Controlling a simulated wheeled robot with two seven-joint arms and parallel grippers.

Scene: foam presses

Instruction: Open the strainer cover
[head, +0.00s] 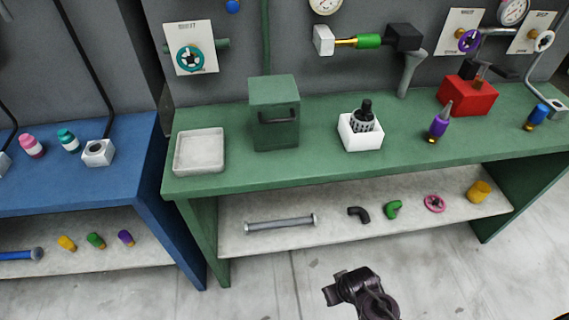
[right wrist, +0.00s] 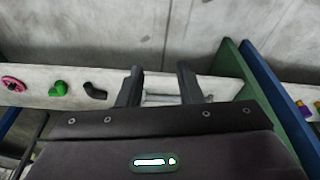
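A green box-shaped housing (head: 275,135) with a lid-like top (head: 273,90) and a dark handle-like bar on its front stands on the green bench; it looks closed. To its right, a white square holder (head: 361,141) contains a dark perforated cylinder (head: 363,120) with a black knob. I cannot tell for certain which of these is the strainer. My right gripper (head: 340,288) is in front of the bench, low in the head view and apart from both. In the right wrist view its two fingers (right wrist: 160,80) are spread with nothing held. My left gripper is not in view.
The green bench (head: 225,178) also carries a grey tray (head: 200,151), a purple bottle (head: 438,124) and a red box (head: 467,95). Its lower shelf (head: 335,230) holds a grey rod (head: 281,223) and small fittings. A blue bench (head: 80,185) stands left. Floor in front is clear.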

